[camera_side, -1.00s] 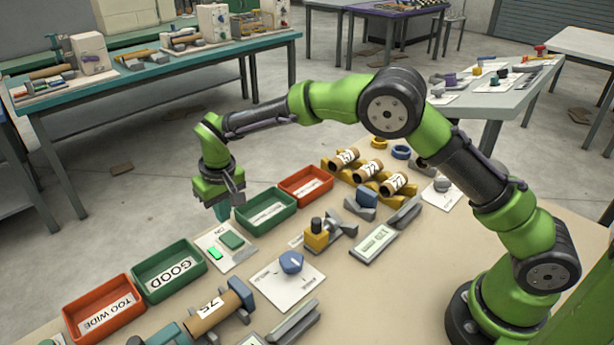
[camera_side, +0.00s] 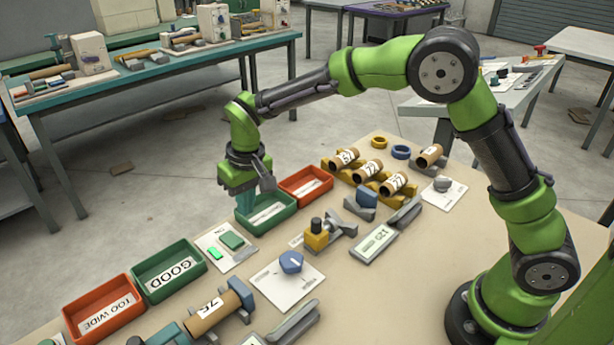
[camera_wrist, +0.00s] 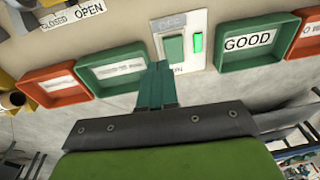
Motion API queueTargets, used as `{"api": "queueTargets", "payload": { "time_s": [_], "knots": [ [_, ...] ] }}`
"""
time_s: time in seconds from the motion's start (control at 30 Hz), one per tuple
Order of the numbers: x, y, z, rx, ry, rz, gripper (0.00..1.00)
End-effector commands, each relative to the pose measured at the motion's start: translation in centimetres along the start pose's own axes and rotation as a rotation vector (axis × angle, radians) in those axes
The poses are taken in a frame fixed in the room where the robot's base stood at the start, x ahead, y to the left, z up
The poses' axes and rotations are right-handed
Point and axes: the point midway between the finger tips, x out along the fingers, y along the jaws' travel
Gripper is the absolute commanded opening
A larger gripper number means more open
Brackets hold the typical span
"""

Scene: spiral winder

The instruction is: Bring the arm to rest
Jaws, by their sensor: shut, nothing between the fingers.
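My green gripper (camera_side: 246,206) points down with its teal fingers shut together and nothing between them. In the side view it overlaps the left end of a green tray (camera_side: 285,215); whether it touches the tray is hard to tell. In the wrist view the fingers (camera_wrist: 158,68) lie between this green tray (camera_wrist: 135,78) and a white switch plate (camera_wrist: 198,17). The plate carries a green button (camera_side: 232,240) and a lit green lamp (camera_side: 215,253).
A red tray (camera_side: 308,198) adjoins the green tray. The GOOD tray (camera_side: 187,287) and TOO WIDE tray (camera_side: 130,327) stand at front left. Several cardboard tubes, one on the winder (camera_side: 205,318), and a blue-knobbed plate (camera_side: 305,290) share the table.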

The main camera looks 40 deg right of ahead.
Motion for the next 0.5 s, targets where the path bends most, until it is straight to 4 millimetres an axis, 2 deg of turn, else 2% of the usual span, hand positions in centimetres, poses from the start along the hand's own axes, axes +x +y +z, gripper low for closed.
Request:
{"api": "queueTargets", "payload": {
  "time_s": [0.03,0.2,0.4,0.5],
  "knots": [
    [-1.9,1.0,1.1,0.018,0.015,-0.02,0.0],
    [-7.2,4.4,5.3,0.083,0.069,-0.085,0.0],
    [-12.0,8.0,11.5,0.158,0.161,-0.149,0.0],
    [-13.5,9.6,14.6,0.196,0.218,-0.173,0.0]
  ]
}}
